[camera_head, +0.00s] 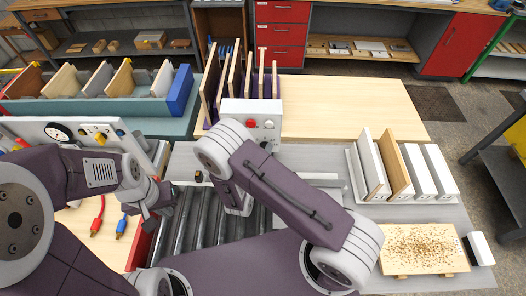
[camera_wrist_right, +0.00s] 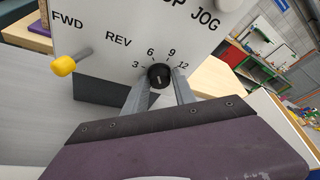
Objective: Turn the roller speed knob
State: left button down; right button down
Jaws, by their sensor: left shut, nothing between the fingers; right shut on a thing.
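The roller speed knob (camera_wrist_right: 159,75) is a small black dial in the right wrist view, with marks 3, 6, 9 and 12 around it. It sits low on the white panel (camera_wrist_right: 115,20) of the control box, which also shows in the head view (camera_head: 268,125). My right gripper (camera_wrist_right: 159,84) has one finger on each side of the knob and is shut on it. In the head view my right arm hides the knob and these fingertips. My left gripper (camera_head: 152,212) is shut and empty, over the left side of the rollers (camera_head: 190,235).
A yellow-tipped lever (camera_wrist_right: 72,63) sticks out beside FWD and REV, left of the knob. A red button (camera_head: 252,123) is on the box. Upright boards (camera_head: 235,85) stand behind it. A white rack of boards (camera_head: 400,170) and a speckled board (camera_head: 420,250) lie to the right.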

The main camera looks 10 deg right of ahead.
jog(key=shift+s+d+f+m+y+b, duration=0.1)
jog(key=shift+d+m+y+b, duration=0.05)
jog(key=shift+m+y+b, duration=0.95)
jog(key=shift+s+d+m+y+b, duration=0.1)
jog(key=shift+m+y+b, duration=0.6)
jog(key=shift+m+b, duration=0.75)
jog(key=c, duration=1.1)
grip_release()
jog(key=shift+o, duration=0.2)
jog(key=shift+w+a+r, duration=0.1)
jog(key=shift+r, duration=0.1)
